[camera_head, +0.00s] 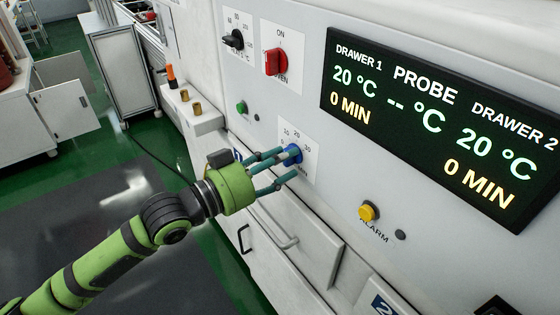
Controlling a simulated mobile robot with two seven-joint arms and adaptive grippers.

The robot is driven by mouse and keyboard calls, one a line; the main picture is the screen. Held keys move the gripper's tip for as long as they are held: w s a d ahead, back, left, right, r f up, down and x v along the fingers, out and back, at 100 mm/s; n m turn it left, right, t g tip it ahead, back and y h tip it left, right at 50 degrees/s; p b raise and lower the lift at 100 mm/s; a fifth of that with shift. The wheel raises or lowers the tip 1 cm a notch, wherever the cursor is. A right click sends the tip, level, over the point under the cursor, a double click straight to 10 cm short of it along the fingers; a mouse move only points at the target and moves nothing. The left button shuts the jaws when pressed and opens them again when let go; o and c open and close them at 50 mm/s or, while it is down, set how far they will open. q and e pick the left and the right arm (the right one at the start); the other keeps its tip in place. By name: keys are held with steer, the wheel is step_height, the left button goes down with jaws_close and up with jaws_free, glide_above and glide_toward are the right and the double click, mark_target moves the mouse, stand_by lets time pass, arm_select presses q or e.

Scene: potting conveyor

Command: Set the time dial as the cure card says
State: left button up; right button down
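Whether any finger touches the knob I cannot tell. The knob's pointer is hidden. The display (430,120) reads 20 °C and 0 MIN for both drawers. No cure card is recognisable. My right gripper is not in view.
Above are a red switch (276,62) marked ON and a black temperature knob (233,40). A green button (241,107) is left of the dial, a yellow alarm button (368,211) to its right. A drawer handle (272,232) juts out below. A ledge (205,121) holds small cylinders.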

arm_select(q)
steer(key=shift+a, duration=0.1)
steer(key=v, duration=1.2)
stand_by(0.4)
